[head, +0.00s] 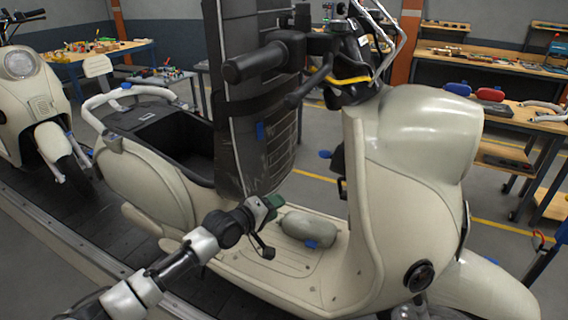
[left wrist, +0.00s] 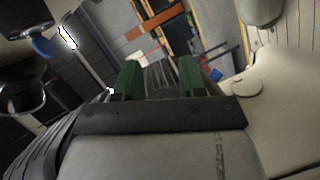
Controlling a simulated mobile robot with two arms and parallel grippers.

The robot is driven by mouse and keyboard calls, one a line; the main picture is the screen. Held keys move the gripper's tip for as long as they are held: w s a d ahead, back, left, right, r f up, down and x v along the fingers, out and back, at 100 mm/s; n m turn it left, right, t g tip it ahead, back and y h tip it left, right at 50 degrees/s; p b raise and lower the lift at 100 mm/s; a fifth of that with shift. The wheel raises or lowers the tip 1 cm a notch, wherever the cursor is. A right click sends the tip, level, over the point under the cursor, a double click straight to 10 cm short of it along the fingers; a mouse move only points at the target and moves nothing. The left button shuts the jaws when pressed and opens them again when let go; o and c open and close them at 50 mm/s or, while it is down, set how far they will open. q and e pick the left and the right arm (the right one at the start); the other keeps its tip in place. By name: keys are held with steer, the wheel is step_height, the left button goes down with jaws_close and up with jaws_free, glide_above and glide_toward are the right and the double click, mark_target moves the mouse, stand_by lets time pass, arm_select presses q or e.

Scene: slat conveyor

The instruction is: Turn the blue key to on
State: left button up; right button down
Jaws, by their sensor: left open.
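A small blue piece that looks like the blue key (head: 325,154) sticks out from the inner side of the cream scooter's front shield (head: 362,200), in the head view. Whether it is at on or off is too small to tell. My left gripper (head: 272,203) is over the scooter's footboard, low and to the left of the key, apart from it. In the left wrist view its two green fingers (left wrist: 160,78) are spread with nothing held between them. A blue piece (left wrist: 42,46) shows at upper left there; I cannot tell whether it is the key. My right gripper is not in view.
The dark upright seat-like panel (head: 248,110) and handlebar (head: 268,62) stand above my left gripper. A rounded cream part (head: 308,229) bulges from the footboard (head: 290,262). Another scooter (head: 28,105) is at left. Workbenches (head: 500,110) stand behind.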

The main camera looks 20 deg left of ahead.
mark_target(319, 155)
arm_select(q)
steer(key=s+d+r+h, duration=0.1)
steer(key=d+r+h, duration=0.1)
steer(key=r, duration=0.5)
steer(key=s+d+r+h, duration=0.1)
steer(key=d+r, duration=0.1)
steer(key=r, duration=0.5)
steer(key=shift+n+t, duration=0.3)
steer(key=shift+r+p+x, duration=0.2)
steer(key=shift+p+x, duration=0.55)
steer(key=shift+x, duration=2.05)
steer(key=shift+r+p+x, duration=0.2)
steer(key=shift+p+x, duration=0.5)
steer(key=shift+x, duration=2.1)
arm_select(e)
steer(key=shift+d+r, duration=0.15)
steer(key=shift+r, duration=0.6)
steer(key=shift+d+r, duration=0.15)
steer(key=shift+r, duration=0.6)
arm_select(q)
steer(key=shift+c, duration=0.3)
jaws_close()
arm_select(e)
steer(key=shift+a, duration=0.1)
